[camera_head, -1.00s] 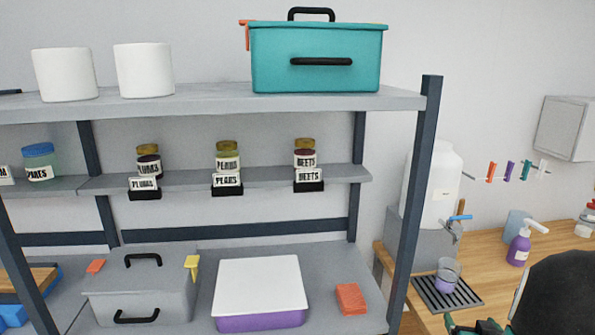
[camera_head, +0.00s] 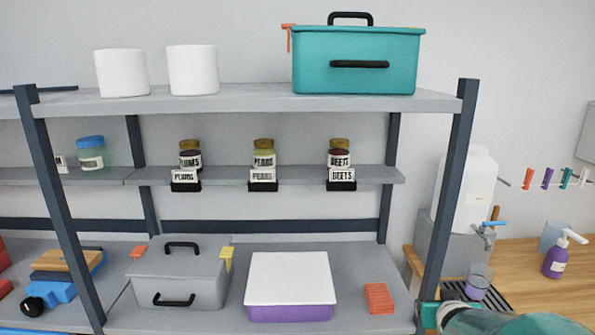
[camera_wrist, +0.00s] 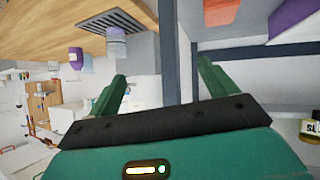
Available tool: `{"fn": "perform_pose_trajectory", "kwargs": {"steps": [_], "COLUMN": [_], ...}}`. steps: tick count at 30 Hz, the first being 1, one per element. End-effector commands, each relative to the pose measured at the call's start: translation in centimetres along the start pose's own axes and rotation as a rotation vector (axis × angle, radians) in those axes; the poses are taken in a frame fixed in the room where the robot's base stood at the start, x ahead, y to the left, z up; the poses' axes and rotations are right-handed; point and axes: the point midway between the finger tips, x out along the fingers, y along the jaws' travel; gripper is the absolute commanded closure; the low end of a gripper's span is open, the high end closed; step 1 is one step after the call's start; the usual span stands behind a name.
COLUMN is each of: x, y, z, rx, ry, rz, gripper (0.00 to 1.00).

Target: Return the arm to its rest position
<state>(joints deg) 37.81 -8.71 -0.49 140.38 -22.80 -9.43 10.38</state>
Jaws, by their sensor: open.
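My gripper (camera_wrist: 160,88) shows in the wrist view as two green fingers spread wide apart on a dark bar. Nothing is between the fingers, and a dark shelf post (camera_wrist: 168,50) stands behind the gap. In the head view, part of my green and dark arm shows at the bottom right corner, in front of the wooden counter.
A shelf unit (camera_head: 462,180) holds a teal box (camera_head: 358,75), labelled jars, a grey box (camera_head: 182,272) and a white-lidded purple box (camera_head: 289,280). The wooden counter (camera_head: 535,275) bears a dispenser (camera_head: 466,190), a cup (camera_head: 478,280) and a purple bottle (camera_head: 555,260).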

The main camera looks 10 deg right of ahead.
Motion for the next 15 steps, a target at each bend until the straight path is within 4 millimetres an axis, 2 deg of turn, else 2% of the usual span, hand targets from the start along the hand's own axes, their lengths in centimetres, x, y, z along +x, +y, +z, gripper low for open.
{"fn": "perform_pose_trajectory", "kwargs": {"steps": [1,4,8,9,12,15], "x": [-1.9,-5.6,-11.3,-13.3,-18.0,-21.8], "y": [-2.7,-6.8,-11.9,-13.2,-16.1,-17.7], "z": [-0.9,-0.9,0.3,0.9,2.7,4.4], "rx": [-0.024,-0.057,-0.109,-0.129,-0.182,-0.233], "ry": [-0.022,-0.099,-0.207,-0.24,-0.323,-0.391], "rz": [-0.029,-0.081,-0.177,-0.213,-0.306,-0.384], "gripper": [0.16,0.16,0.16,0.16,0.16,0.16]}}
